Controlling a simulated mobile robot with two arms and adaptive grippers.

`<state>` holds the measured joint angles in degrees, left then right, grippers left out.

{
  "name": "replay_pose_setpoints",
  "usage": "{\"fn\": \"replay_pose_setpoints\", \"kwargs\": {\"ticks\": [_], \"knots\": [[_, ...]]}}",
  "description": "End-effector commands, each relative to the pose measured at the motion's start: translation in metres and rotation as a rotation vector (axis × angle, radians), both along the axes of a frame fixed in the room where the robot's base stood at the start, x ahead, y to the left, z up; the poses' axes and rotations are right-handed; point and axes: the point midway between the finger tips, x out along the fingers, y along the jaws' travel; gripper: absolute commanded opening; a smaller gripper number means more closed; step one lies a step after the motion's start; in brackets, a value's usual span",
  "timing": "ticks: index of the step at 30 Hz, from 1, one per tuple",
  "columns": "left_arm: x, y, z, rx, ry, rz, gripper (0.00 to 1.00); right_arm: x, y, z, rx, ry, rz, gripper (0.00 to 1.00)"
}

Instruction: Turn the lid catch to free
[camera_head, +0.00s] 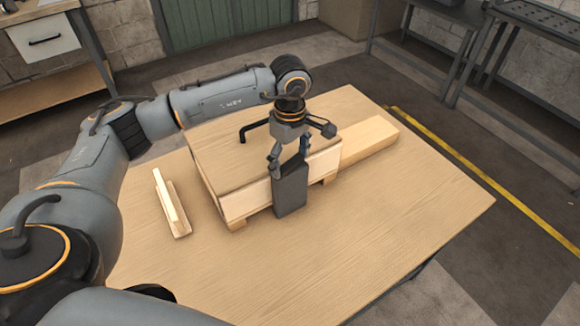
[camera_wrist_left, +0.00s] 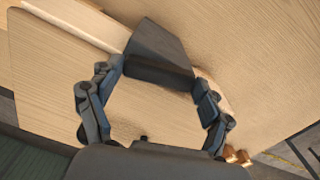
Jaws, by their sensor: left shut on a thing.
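A wooden box (camera_head: 232,206) stands on low feet on the table. Its lid (camera_head: 215,155) lies on top and carries a black handle (camera_head: 247,131). A dark grey slab-like piece, which looks like the lid catch (camera_head: 290,190), hangs upright along the front side of the box, its upper end at the lid's edge. My left gripper (camera_head: 289,160) comes down from above and is shut on the top of the catch. In the left wrist view the catch (camera_wrist_left: 160,50) sits between the fingertips of my left gripper (camera_wrist_left: 158,76). My right gripper is not in view.
A narrow piece of pale wood (camera_head: 180,222) lies left of the box. A long pale wooden block (camera_head: 372,140) lies to the right, behind it. The table (camera_head: 400,215) is clear at front and right. Metal benches (camera_head: 440,50) stand behind.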

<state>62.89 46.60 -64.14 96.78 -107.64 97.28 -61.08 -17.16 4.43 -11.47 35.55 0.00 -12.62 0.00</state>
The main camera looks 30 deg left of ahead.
Motion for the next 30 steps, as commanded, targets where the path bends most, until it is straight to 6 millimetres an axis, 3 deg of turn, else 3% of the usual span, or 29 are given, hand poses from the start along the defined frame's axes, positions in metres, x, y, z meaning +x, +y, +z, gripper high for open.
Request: {"fn": "replay_pose_setpoints", "kwargs": {"ticks": [3, 12, 30], "knots": [[0.0, 0.0, -0.004, 0.0, 0.0, -0.085, 0.47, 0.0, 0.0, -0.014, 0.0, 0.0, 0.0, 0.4], [0.0, 0.0, -0.002, -0.001, 0.0, -0.225, 0.47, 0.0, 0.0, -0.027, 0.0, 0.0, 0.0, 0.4], [0.0, 0.0, 0.0, 0.0, 0.0, -0.272, 0.47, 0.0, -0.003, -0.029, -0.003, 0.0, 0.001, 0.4]]}}
